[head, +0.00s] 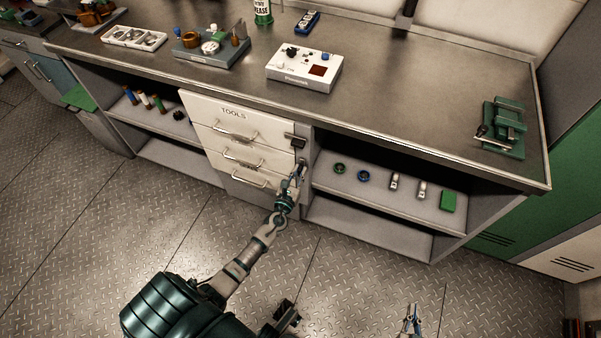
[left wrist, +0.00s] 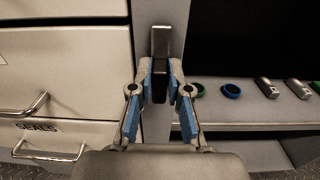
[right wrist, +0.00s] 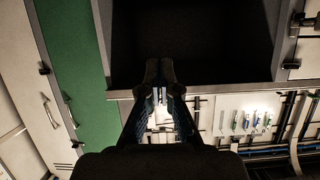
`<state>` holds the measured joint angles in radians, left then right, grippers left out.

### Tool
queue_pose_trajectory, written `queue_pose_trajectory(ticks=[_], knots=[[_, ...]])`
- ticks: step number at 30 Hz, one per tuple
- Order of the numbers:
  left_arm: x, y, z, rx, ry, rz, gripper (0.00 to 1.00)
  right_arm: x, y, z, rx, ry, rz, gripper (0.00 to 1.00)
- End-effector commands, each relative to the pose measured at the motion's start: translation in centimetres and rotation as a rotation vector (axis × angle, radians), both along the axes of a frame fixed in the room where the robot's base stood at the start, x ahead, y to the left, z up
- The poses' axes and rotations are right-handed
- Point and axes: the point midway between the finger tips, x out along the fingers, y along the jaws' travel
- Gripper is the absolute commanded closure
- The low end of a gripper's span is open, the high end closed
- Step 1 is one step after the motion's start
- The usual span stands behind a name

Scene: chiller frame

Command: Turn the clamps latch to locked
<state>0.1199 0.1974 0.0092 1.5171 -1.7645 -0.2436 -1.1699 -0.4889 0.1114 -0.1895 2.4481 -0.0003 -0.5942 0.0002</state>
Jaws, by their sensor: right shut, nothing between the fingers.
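A latch is on the narrow grey post right of the white drawers; I can read no clamps label on it. In the left wrist view its upright metal part (left wrist: 161,41) stands above a dark part (left wrist: 159,82). My left gripper (head: 299,170) is at the post, and its parted fingertips (left wrist: 161,72) are on either side of the dark part. I cannot tell whether they touch it. My right gripper (head: 412,309) is low over the floor, away from the bench; its fingers (right wrist: 160,72) are together and empty.
A dark block (head: 294,141) juts out by the top drawer. Drawer handles (head: 236,135) stick out left of my left gripper. The open shelf (head: 375,201) at right holds rings, small metal parts and a green block (head: 448,201). A green vise-like device (head: 502,130) sits on the bench. The floor in front is clear.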

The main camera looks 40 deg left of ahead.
Motion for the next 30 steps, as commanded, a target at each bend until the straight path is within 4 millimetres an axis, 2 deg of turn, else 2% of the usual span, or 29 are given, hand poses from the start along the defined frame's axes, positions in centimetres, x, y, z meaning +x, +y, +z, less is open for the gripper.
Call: queue_pose_trajectory(ticks=[1, 13, 20, 30], knots=[[0.1, -0.5, 0.0, -0.002, 0.001, -0.011, 1.0, 0.0, 0.0, 0.0, 0.0, 0.001, 0.0, 1.0], [0.1, -0.3, -0.2, -0.048, -0.008, -0.009, 1.0, 0.1, 0.2, 0.1, 0.008, -0.025, 0.003, 1.0], [0.0, -0.1, -0.5, -0.181, -0.038, -0.01, 1.0, 1.2, 0.8, 2.0, 0.045, -0.158, 0.007, 1.0], [-0.2, 0.4, -0.8, -0.488, -0.111, -0.009, 1.0, 2.0, 1.5, 5.7, 0.123, -0.424, 0.007, 1.0]])
